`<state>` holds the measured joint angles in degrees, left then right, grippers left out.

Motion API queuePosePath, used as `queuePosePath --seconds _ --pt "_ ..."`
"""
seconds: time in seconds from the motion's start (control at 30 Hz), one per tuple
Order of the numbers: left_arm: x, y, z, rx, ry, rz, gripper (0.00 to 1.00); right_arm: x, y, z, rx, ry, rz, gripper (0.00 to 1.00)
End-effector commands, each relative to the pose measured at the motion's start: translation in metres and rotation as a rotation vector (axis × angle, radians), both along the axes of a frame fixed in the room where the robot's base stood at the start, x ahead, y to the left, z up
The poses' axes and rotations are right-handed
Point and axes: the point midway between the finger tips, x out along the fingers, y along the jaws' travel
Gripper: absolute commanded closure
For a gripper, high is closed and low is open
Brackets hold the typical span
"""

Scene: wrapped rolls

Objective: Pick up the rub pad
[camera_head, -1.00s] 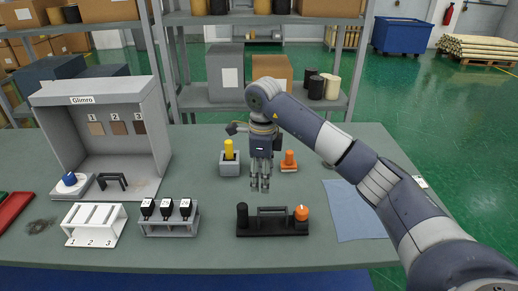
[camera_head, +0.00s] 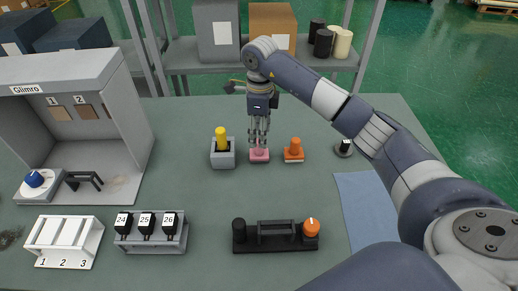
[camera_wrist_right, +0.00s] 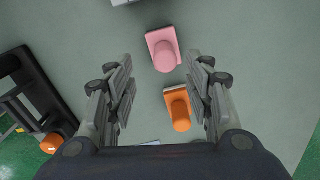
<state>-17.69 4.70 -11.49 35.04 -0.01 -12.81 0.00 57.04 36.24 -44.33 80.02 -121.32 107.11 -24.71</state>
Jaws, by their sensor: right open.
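A pink pad with an upright round handle (camera_head: 259,156) stands on the table, just below my right gripper (camera_head: 259,139) in the head view. An orange pad of similar shape (camera_head: 294,152) stands to its right. I cannot tell by name which one is the rub pad. In the right wrist view, my open right gripper (camera_wrist_right: 162,92) points down at the table with nothing between its fingers. The pink pad (camera_wrist_right: 164,50) shows beyond the fingertips, and the orange pad (camera_wrist_right: 178,107) shows between the fingers, nearer the palm. My left gripper is out of view.
A grey holder (camera_head: 222,160) with a yellow-handled piece stands left of the pink pad. A black rack (camera_head: 276,243) with an orange knob lies at the front. A blue cloth (camera_head: 362,208) is at the right. A grey booth (camera_head: 130,120) stands at the left.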

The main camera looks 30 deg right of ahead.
Motion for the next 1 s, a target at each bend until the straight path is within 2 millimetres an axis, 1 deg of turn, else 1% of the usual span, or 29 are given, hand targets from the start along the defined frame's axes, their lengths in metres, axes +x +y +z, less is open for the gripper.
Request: queuePosePath --seconds 0.03,0.17,0.27,0.4,0.5,0.63,0.8,0.83,0.87,0.9,0.97,1.0 --pt "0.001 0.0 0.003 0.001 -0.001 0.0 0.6 -0.001 0.0 -0.005 0.0 0.004 -0.001 0.52" --pt "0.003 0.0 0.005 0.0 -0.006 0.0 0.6 0.0 0.0 -0.014 0.0 0.001 0.0 0.52" --pt "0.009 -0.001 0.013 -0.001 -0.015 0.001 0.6 0.002 0.001 -0.022 0.002 0.002 0.0 0.52" --pt "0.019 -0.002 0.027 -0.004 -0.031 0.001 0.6 0.005 0.001 -0.044 0.002 0.006 -0.001 0.52" --pt "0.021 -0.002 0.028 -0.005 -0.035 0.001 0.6 0.005 0.0 -0.058 0.001 0.003 0.0 0.52" --pt "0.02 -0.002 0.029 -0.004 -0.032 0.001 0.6 0.006 0.0 -0.065 0.0 0.0 0.0 0.52" --pt "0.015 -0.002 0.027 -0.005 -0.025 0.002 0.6 0.006 0.0 -0.066 -0.001 -0.001 0.0 0.52" --pt "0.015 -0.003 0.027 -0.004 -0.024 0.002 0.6 0.006 0.0 -0.066 -0.001 -0.001 0.0 0.54" --pt "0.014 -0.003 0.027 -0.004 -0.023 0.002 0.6 0.006 0.0 -0.065 -0.001 -0.001 0.0 0.61" --pt "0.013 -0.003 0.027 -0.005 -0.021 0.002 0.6 0.006 0.0 -0.065 -0.001 -0.001 0.0 0.7" --pt "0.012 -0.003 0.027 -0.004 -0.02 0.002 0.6 0.006 0.0 -0.065 -0.001 -0.001 0.0 0.84" --pt "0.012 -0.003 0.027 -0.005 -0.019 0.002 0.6 0.006 0.0 -0.065 -0.001 -0.001 0.0 0.93"
